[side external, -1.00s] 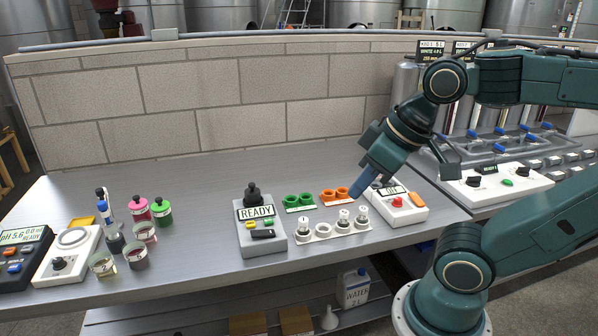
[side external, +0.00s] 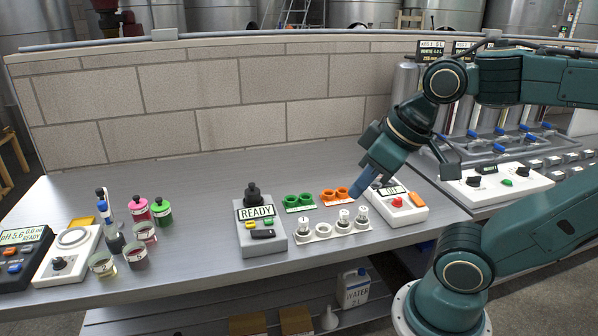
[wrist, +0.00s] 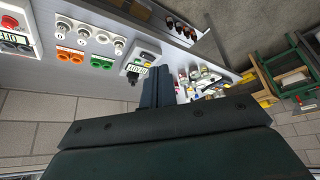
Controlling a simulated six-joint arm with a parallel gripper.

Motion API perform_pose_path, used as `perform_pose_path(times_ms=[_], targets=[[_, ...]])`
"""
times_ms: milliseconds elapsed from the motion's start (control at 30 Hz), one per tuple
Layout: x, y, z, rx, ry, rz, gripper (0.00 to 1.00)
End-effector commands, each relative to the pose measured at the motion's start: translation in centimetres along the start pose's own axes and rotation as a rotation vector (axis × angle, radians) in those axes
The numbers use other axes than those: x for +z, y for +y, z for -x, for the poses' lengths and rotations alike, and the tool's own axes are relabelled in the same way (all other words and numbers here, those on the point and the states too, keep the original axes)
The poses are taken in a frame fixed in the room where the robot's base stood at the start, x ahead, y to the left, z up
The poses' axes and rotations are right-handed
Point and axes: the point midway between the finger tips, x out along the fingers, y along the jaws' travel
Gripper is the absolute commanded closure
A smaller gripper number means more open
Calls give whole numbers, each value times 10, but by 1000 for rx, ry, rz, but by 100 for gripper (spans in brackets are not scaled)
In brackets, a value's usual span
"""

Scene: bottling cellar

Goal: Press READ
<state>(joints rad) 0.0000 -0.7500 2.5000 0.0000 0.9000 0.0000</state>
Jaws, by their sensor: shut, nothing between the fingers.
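My gripper (side external: 361,186) is shut and empty, pointing down and left above the bench, near the orange rings; its closed fingers also show in the wrist view (wrist: 158,88). A grey box meter (side external: 262,246) with a black top and a display reading READY (side external: 255,212) stands left of my gripper, apart from it. At the far left is a dark pH meter (side external: 14,281) with a READY display and orange and blue buttons. No button label reading READ is legible.
White holder with several sockets (side external: 322,236), green rings (side external: 299,202) and orange rings (side external: 334,196) lie between the grey meter and my gripper. A white box with a red button (side external: 405,211) stands to the right. Several small bottles and cups stand at left. The bench's back middle is clear.

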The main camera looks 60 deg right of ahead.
Motion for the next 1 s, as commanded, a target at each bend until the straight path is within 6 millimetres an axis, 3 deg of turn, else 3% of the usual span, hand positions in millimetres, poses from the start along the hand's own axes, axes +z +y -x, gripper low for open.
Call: perform_pose_path(times_ms=[600,1000], targets=[[-4,1,-2,1,2,-10,100],[-44,8,-28,10,40,-128,100]])
